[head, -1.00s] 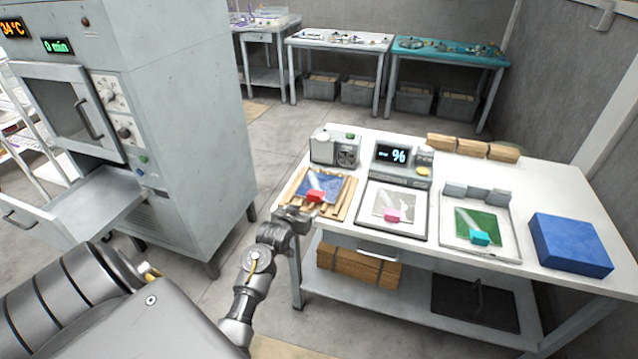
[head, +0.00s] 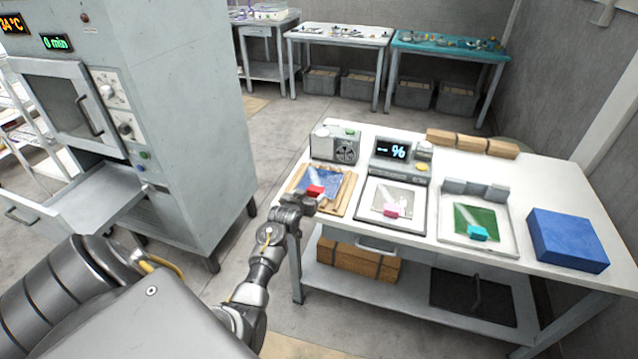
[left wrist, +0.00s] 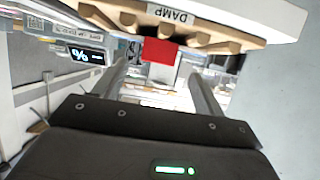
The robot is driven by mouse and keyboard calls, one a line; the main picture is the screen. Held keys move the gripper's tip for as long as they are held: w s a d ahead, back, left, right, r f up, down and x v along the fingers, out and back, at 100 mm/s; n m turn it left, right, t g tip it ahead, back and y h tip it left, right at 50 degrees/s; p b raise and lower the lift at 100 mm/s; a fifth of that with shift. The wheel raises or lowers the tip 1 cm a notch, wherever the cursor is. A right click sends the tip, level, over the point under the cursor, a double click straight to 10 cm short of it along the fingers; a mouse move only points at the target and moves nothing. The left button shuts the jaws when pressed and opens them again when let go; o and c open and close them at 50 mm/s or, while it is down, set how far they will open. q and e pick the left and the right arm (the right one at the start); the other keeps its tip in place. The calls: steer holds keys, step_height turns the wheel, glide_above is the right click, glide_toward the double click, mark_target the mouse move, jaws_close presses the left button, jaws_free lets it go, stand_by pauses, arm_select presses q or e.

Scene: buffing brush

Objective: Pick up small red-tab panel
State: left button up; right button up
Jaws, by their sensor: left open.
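The small panel with the red tab (head: 316,190) lies on a slatted wooden rack (head: 336,206) at the near left corner of the white table. The panel's face (head: 318,178) is blue with a pale streak. My left gripper (head: 312,203) is at the rack's front edge, close to the red tab. In the left wrist view the red tab (left wrist: 159,51) shows between the two open fingers (left wrist: 158,80), beyond their tips, beside the rack's slats (left wrist: 125,18) and a "DAMP" label. The fingers hold nothing. My right gripper is not in view.
A panel with a pink tab (head: 391,210) and one with a teal tab (head: 477,232) lie in trays to the right. A meter (head: 398,152) and a grey device (head: 335,145) stand behind. A blue block (head: 567,240) sits at the right. An oven with an open drawer (head: 75,205) stands left.

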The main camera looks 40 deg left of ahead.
mark_target(313, 190)
arm_select(q)
steer(key=shift+x, duration=2.05)
steer(key=shift+d, duration=0.1)
steer(key=shift+c, duration=0.3)
steer(key=c, duration=1)
steer(key=shift+c, duration=0.2)
steer(key=shift+r, duration=0.25)
step_height(313, 190, up, 2)
steer(key=shift+r+b, duration=0.1)
steer(key=shift+b, duration=0.35)
steer(key=s+a+r, duration=0.2)
steer(key=s+r, duration=0.3)
steer(key=s, duration=0.1)
steer(key=s+a+r+b, duration=0.1)
steer(key=s+a+r, duration=0.1)
steer(key=s+r, duration=0.3)
steer(key=shift+s+a, duration=0.4)
steer(key=shift+s, duration=0.7)
